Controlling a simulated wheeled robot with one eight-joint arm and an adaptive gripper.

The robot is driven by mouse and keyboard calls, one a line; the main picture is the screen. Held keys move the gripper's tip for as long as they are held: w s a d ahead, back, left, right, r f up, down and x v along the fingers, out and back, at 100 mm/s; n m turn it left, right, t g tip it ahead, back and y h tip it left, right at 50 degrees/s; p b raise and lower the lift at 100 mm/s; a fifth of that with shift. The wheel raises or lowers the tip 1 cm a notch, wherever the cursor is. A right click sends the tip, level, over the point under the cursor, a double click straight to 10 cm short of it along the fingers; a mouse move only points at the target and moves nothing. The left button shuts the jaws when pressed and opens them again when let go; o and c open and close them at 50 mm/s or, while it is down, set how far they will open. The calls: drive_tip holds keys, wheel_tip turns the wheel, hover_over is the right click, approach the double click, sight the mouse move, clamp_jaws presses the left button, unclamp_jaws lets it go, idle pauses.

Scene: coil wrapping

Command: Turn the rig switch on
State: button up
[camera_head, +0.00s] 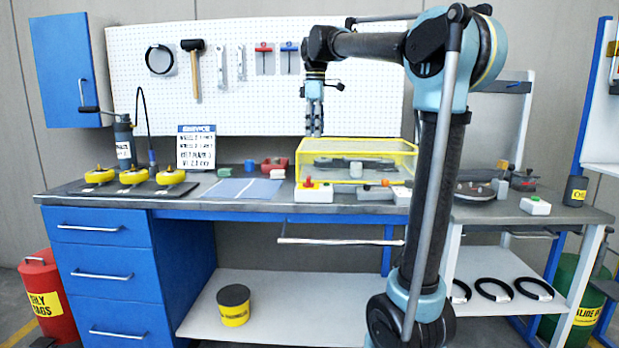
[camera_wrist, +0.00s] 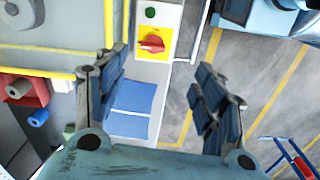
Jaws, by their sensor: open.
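The rig switch (camera_head: 308,182) has a red knob on a yellow plate. It stands at the bench's front edge, before the yellow-framed clear case. In the wrist view the switch (camera_wrist: 153,43) is on a white box, with a round green button (camera_wrist: 150,12) beside it. Its knob lies roughly crosswise in that view. My gripper (camera_head: 314,132) points down, above the bench and apart from the switch. In the wrist view my gripper (camera_wrist: 160,62) is open and empty, with the switch showing beyond the gap between its fingers.
The yellow-framed case (camera_head: 355,150) stands close behind the switch. A blue sheet (camera_head: 240,188) lies to its left, with a red bin (camera_head: 273,167) behind. Yellow-topped pieces (camera_head: 131,176) sit on a dark mat at far left. A white box with a green button (camera_head: 535,206) is at right.

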sight(309, 177)
drive_tip(key=shift+n, duration=0.5)
drive_tip(key=f, duration=0.5)
drive_tip(key=w+a+f, duration=0.1)
drive_tip(key=f, duration=0.4)
drive_tip(key=a+f, duration=0.1)
drive_tip(key=f, duration=0.5)
drive_tip(key=shift+w, duration=0.3)
drive_tip(key=shift+c, duration=0.5)
drive_tip(key=c, duration=1)
drive_tip(key=shift+o, duration=0.2)
